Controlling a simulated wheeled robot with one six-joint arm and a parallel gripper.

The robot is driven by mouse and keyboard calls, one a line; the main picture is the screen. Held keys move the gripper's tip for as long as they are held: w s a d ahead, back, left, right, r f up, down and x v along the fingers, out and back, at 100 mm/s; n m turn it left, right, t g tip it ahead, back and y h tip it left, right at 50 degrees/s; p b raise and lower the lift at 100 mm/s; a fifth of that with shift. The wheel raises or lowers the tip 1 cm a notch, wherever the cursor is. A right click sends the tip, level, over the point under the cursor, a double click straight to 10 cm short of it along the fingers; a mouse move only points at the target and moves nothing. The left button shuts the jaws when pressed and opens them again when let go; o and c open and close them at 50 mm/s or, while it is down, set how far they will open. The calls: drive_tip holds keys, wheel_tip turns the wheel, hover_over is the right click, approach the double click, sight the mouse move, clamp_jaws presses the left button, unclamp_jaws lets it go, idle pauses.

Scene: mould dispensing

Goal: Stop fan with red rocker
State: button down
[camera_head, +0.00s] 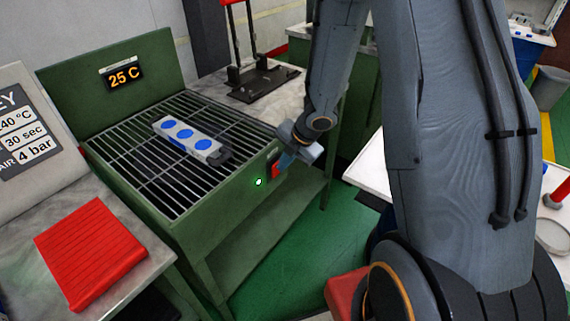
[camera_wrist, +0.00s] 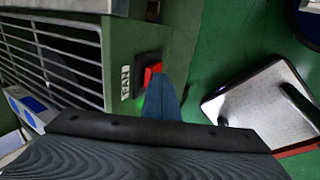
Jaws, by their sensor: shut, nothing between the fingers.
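The red rocker (camera_head: 275,169) sits on the front side of the green fan table (camera_head: 222,201), near its right corner. It also shows in the wrist view as a red rocker (camera_wrist: 152,72) in a dark frame beside the "FAN" label (camera_wrist: 125,82). A small green light (camera_head: 258,181) glows on the same face. My gripper (camera_head: 284,161) is shut and empty, its fingertips at the rocker. In the wrist view the blue fingertips (camera_wrist: 160,84) partly cover the rocker; whether they touch it I cannot tell.
A grey mould with blue discs (camera_head: 187,137) lies on the fan table's grille. A display (camera_head: 122,76) behind reads 25 C. A red ribbed pad (camera_head: 90,252) lies on the bench at left. A black stand (camera_head: 262,78) is behind. Green floor (camera_head: 300,255) is open in front.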

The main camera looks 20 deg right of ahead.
drive_tip(key=shift+w+a, duration=0.1)
drive_tip(key=shift+r, duration=0.2)
drive_tip(key=shift+r+p, duration=0.7)
drive_tip(key=shift+p, duration=0.4)
drive_tip(key=p+v, duration=0.4)
drive_tip(key=v, duration=0.7)
drive_tip(key=shift+s+d+r, duration=0.15)
drive_tip(key=shift+s+d, duration=0.2)
drive_tip(key=shift+s, duration=0.15)
